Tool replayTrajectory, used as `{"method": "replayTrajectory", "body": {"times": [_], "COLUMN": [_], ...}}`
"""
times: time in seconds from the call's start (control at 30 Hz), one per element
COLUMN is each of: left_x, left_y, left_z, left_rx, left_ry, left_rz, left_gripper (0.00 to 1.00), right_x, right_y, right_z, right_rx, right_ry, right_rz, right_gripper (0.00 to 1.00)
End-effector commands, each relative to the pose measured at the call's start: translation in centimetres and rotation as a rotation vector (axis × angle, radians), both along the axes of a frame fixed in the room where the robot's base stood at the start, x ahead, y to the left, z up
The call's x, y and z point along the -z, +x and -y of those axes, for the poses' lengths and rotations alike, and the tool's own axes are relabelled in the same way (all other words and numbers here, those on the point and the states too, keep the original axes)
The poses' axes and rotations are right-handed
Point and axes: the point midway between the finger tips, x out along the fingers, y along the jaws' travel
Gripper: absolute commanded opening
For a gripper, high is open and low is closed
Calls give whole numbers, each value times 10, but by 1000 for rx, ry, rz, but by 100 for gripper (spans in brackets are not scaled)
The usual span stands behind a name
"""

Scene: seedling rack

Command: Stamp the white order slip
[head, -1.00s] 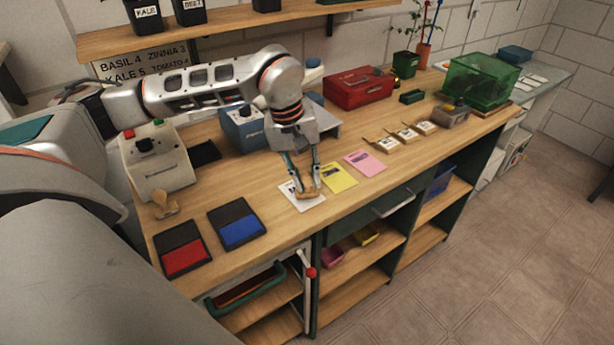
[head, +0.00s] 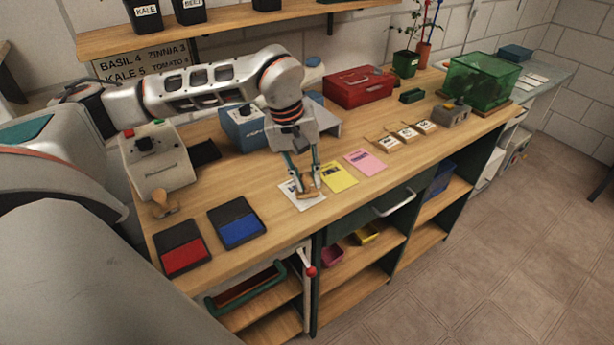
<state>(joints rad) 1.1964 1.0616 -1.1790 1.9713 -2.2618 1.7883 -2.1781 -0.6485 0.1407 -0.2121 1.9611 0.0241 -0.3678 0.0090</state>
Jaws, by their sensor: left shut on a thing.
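The white order slip (head: 290,190) lies on the wooden bench, left of a yellow slip (head: 340,177) and a pink slip (head: 365,162). My left gripper (head: 307,188) points down over the white slip and is shut on a wooden stamp (head: 308,195). The stamp is low over the slip; I cannot tell whether its face touches the paper. The gripper and stamp hide part of the slip. A second wooden stamp (head: 165,205) stands at the left. A red ink pad (head: 184,256) and a blue ink pad (head: 240,229) lie open nearby. My right gripper is not in view.
A grey machine (head: 158,165) and a blue device (head: 243,130) stand behind. A red box (head: 358,88), several small tagged packets (head: 407,134) and a green clear bin (head: 480,80) are farther right. The bench front edge is close to the slips.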

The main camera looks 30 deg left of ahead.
Motion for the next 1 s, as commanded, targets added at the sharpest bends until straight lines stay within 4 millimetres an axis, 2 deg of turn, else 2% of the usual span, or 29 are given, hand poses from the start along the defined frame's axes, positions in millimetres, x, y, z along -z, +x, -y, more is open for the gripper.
{"method": "replayTrajectory", "body": {"times": [1.0], "left_x": [8], "left_y": [0], "left_z": [0], "left_rx": [-1], "left_ry": [0], "left_rz": [-2], "left_gripper": [6], "right_x": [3], "right_y": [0], "right_z": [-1], "right_rx": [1], "right_ry": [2], "right_rz": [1], "right_gripper": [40]}}
